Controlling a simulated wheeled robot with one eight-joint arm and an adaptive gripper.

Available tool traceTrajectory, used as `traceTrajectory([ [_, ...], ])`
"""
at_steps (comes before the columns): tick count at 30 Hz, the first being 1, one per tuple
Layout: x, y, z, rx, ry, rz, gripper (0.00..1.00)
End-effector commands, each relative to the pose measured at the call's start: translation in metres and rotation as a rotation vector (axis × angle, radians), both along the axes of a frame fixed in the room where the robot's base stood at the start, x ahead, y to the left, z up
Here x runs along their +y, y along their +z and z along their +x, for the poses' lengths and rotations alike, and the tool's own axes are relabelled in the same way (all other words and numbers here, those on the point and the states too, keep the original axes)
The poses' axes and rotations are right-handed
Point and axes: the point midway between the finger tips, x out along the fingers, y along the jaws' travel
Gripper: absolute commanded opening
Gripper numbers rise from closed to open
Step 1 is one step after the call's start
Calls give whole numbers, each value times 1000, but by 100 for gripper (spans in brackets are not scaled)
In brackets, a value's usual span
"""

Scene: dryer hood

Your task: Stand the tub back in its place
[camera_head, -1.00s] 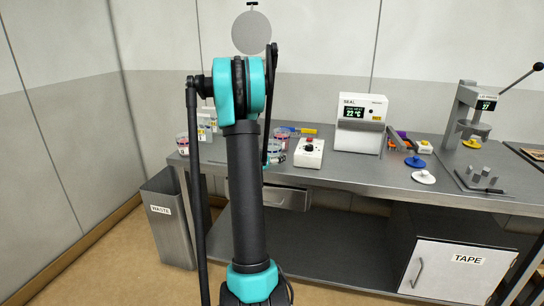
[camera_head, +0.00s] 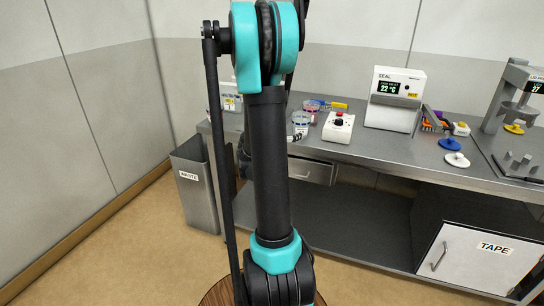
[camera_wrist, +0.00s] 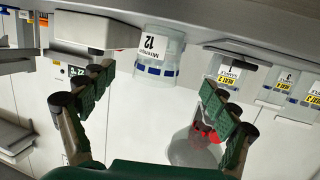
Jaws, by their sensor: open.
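In the wrist view, which looks upside down, a clear tub (camera_wrist: 155,62) with a blue band and a white label reading 12 stands on the bench. It is beyond and between the spread green fingers of my gripper (camera_wrist: 158,105). The fingers are open, with nothing visibly held between them. A greyish see-through round thing with red on it (camera_wrist: 188,148) shows lower between the fingers; I cannot tell what it is. In the head view, a clear tub with a blue band (camera_head: 299,131) stands on the bench right of my arm; my arm hides my gripper.
A white control box (camera_head: 338,127) and the SEAL unit (camera_head: 395,98) stand on the bench (camera_head: 440,172). Several labelled containers (camera_wrist: 275,85) are at the right in the wrist view. A waste bin (camera_head: 197,192) stands at the bench's left end. A drawer front (camera_head: 312,171) shows below.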

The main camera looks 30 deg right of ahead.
Motion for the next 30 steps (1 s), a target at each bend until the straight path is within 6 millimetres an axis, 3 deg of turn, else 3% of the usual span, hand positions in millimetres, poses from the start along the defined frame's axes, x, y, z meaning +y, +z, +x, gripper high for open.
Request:
traceTrajectory([
  [4, 10, -4, -8, 36, 9, 26, 87],
  [8, 42, -18, -30, 151, 52, 106, 87],
  [14, 122, -58, -85, 421, 228, 279, 87],
  [24, 276, -121, -190, 804, 749, 499, 87],
  [27, 305, -130, -211, 858, 876, 526, 87],
  [30, 322, -134, -224, 885, 955, 538, 87],
])
